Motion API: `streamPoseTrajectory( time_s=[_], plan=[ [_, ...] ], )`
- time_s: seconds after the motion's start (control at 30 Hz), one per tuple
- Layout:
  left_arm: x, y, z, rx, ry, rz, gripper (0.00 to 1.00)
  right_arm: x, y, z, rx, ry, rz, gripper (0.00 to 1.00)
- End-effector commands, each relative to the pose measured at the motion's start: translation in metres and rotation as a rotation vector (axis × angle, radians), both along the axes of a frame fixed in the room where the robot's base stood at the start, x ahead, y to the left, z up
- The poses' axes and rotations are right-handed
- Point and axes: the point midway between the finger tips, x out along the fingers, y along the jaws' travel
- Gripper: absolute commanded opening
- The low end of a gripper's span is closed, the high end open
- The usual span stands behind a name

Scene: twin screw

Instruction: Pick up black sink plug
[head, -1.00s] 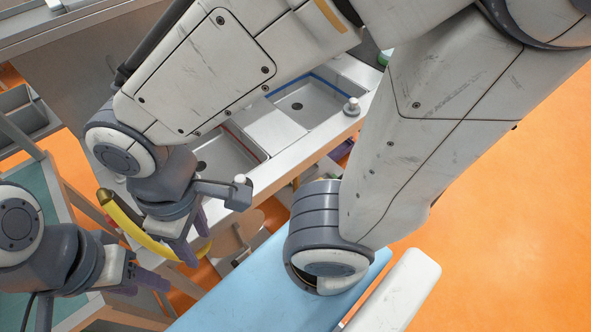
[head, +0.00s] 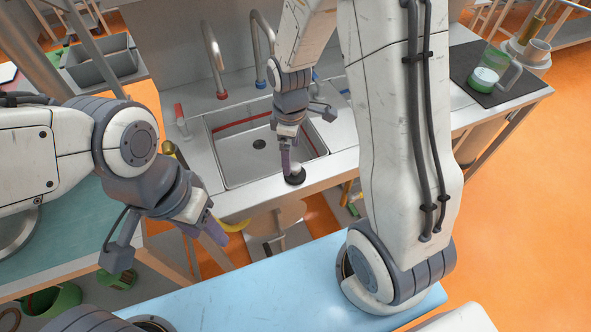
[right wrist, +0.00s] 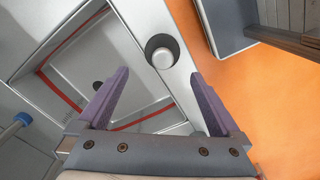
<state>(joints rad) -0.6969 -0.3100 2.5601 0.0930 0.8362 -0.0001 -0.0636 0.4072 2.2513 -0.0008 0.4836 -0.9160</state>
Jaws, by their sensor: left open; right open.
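The black sink plug (head: 295,177) is a round black disc with a silver knob. It lies on the front rim of the sink (head: 222,150), beside the basin with the red stripe. In the right wrist view the plug (right wrist: 163,57) sits just beyond and between the fingertips. My right gripper (head: 287,163) is open, pointing down close above the plug; it also shows in the right wrist view (right wrist: 160,74) with nothing between its fingers. My left gripper (head: 205,230) is open and empty, to the left in front of the counter.
Two curved taps (head: 213,62) stand behind the sink. A yellow curved object (head: 233,226) is below the counter edge. A glass jug (head: 492,70) stands on a dark mat at right. A blue surface (head: 250,285) is in front. My right arm hides the counter's middle.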

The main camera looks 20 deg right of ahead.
Motion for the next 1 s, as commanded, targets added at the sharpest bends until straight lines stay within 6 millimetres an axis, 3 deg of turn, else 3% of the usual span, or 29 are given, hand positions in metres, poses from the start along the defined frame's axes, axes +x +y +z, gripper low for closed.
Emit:
streamPoseTrajectory(
  time_s=[0.27,0.53,0.87,0.9,1.0],
  plan=[
    [0.0,0.0,0.005,0.0,0.0,0.0,0.5,-0.003,-0.001,-0.023,0.0,0.004,-0.002,1.0],
    [0.0,0.0,0.013,0.0,0.0,0.001,0.5,-0.006,-0.003,-0.059,0.001,0.004,-0.003,1.0],
    [0.0,0.0,0.013,0.0,0.0,0.001,0.5,-0.005,-0.002,-0.067,0.0,-0.001,-0.003,1.0],
    [0.0,0.0,0.013,0.0,0.0,0.001,0.5,-0.005,-0.002,-0.067,0.0,-0.001,-0.003,0.92],
    [0.0,0.0,0.013,0.0,0.0,0.001,0.5,-0.005,-0.003,-0.067,0.001,-0.001,-0.003,0.54]
  ],
)
